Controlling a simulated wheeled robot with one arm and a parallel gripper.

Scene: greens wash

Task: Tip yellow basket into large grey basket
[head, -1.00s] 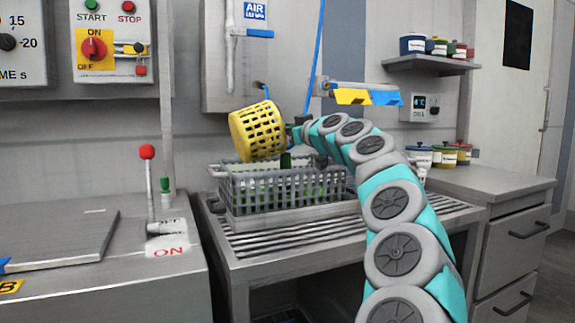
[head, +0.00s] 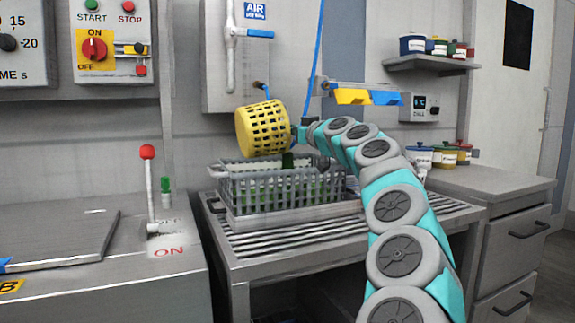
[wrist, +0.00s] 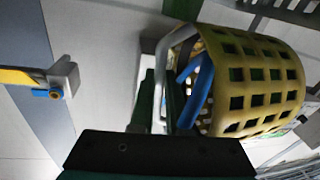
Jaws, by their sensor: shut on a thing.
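The yellow basket (head: 262,129) is a lattice tub held tilted on its side in the air, above the large grey basket (head: 270,192). The grey basket stands on a slatted metal draining top, with green contents showing through its bars. My gripper (head: 299,134) is at the right side of the yellow basket, shut on it. In the wrist view the yellow basket (wrist: 255,85) fills the right side, and my gripper's dark fingers (wrist: 168,98) meet it by a pale bar and a blue part. What the yellow basket holds cannot be made out clearly.
A machine with a red-knobbed lever (head: 148,152) stands at left. A wall pipe with a blue handle (head: 260,34) and a rail with yellow and blue tags (head: 367,97) are behind. A counter with several tubs (head: 440,158) is at right.

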